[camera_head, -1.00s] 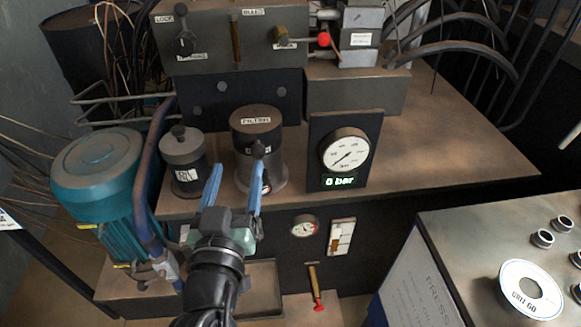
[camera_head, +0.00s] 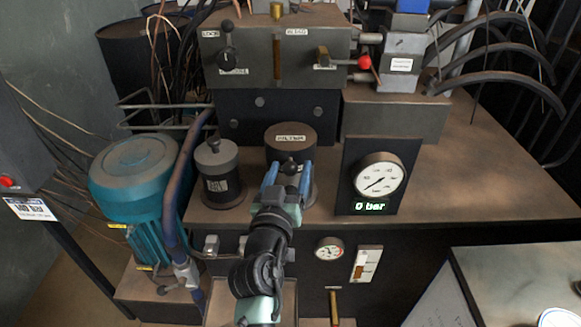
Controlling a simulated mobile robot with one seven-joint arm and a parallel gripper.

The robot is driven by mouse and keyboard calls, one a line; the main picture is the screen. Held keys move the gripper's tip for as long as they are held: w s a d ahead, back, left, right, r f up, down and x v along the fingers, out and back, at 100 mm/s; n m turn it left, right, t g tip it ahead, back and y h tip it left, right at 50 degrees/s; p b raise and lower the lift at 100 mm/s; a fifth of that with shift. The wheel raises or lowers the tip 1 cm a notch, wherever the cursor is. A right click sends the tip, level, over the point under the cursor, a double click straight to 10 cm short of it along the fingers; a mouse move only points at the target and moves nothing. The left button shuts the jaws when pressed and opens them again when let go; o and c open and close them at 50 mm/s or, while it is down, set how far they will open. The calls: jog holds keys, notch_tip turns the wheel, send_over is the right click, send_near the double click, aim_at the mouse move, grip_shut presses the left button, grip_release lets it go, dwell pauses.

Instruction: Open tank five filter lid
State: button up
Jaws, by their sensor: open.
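The filter canister is a dark cylinder whose lid (camera_head: 291,137) carries a label reading FILTER. It stands on the brown bench top (camera_head: 470,190). A dark knob shows on its front, low down. My gripper (camera_head: 286,170) has two blue fingers and is open in front of the canister, with the fingers near the knob, one on each side of it. I cannot tell whether they touch it. The gripper hides the canister's lower front. The lid sits on the canister.
A smaller dark canister (camera_head: 218,175) with a top knob stands just left. A teal motor (camera_head: 135,170) and a bent pipe (camera_head: 175,190) lie further left. A gauge panel (camera_head: 376,183) reading 0 bar stands right. A valve block (camera_head: 285,45) rises behind. Bench space at right is clear.

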jog(key=shift+w+d, duration=0.1)
jog(key=shift+w, duration=0.4)
grip_shut()
dwell(1.2)
